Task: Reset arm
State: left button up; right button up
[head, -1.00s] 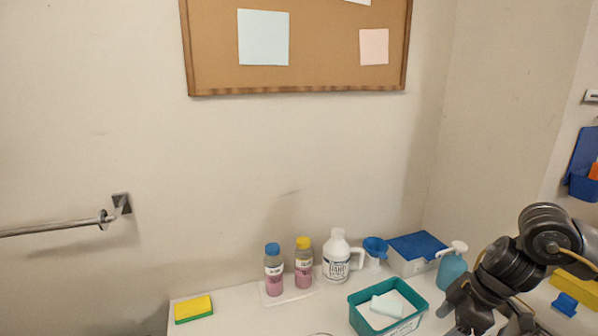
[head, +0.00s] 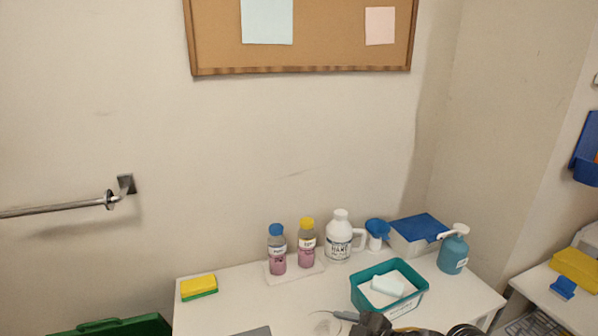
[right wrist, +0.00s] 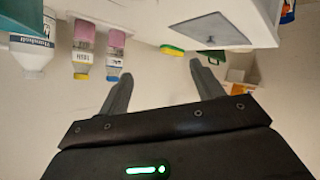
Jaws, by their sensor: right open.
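My right gripper (right wrist: 160,72) is open and empty in the right wrist view, its two dark fingers spread apart with the wall behind them. In the head view only dark parts of my right arm show at the bottom edge, in front of the white table (head: 235,290). The left gripper is in neither view.
On the table stand two pink bottles (head: 277,262), a white jug (head: 339,240), a teal bin (head: 412,299), a blue-lidded box (head: 408,245), a pump bottle (head: 453,254) and a sponge (head: 198,287). A towel bar (head: 60,209) is on the left wall.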

jog(key=s+d+f+m+g+h, duration=0.2)
jog(key=s+d+f+m+h, duration=0.5)
jog(key=s, duration=0.5)
jog(key=s+d+f+m+g+h, duration=0.2)
jog(key=s+d+f+m, duration=0.4)
jog(key=s+d+f, duration=0.45)
jog(key=s+a+f+g, duration=0.1)
jog(key=s+f, duration=0.1)
jog(key=f, duration=1)
jog(key=s+f+g, duration=0.1)
jog(key=s+f, duration=0.1)
jog(key=f, duration=1)
jog(key=s+d+f, duration=0.2)
jog(key=s+f, duration=1.3)
jog(key=shift+s+d+f+n+g, duration=0.3)
jog(key=shift+d+f+n+g, duration=0.05)
jog(key=shift+n+g, duration=0.05)
jog(key=shift+c, duration=0.4)
